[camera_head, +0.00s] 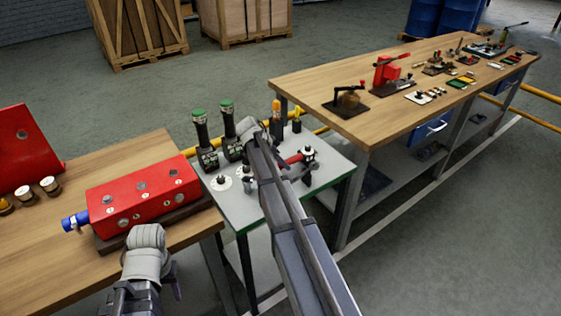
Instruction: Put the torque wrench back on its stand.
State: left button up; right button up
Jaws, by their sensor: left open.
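A red-and-dark tool, which looks like the torque wrench (293,159), is partly hidden by my arm on the small grey table (264,218). Its right end is beside a dark upright post with a round head (308,154); I cannot tell whether this is the stand, nor whether they touch. My left gripper (172,283) is at the lower left, in front of the left bench and apart from the small table. It is open, with nothing visible in it. My right arm crosses the small table, and its gripper cannot be made out.
Two black green-topped devices (205,140) stand upright at the small table's back left. Screwdrivers (276,110) stand behind. A red block (143,197) lies on the left wooden bench (45,270). A long workbench (390,120) with tools and parts stands at right.

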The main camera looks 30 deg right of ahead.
jog(key=shift+r, duration=0.1)
jog(key=p+v, duration=0.6)
jog(key=v, duration=0.1)
jog(key=shift+d, duration=0.1)
jog(key=shift+a+r+p, duration=0.3)
jog(key=shift+p, duration=0.05)
jog(key=shift+f, duration=0.1)
jog(key=s+a+f+n+y, duration=0.1)
jog(key=s+a+n+y, duration=0.1)
jog(key=s+a+n, duration=0.8)
jog(key=s+a+f+n+y, duration=0.2)
jog(key=s+a+n, duration=0.9)
jog(key=s+a, duration=0.6)
jog(key=a+y, duration=0.1)
jog(key=a, duration=0.5)
jog(key=shift+g, duration=0.4)
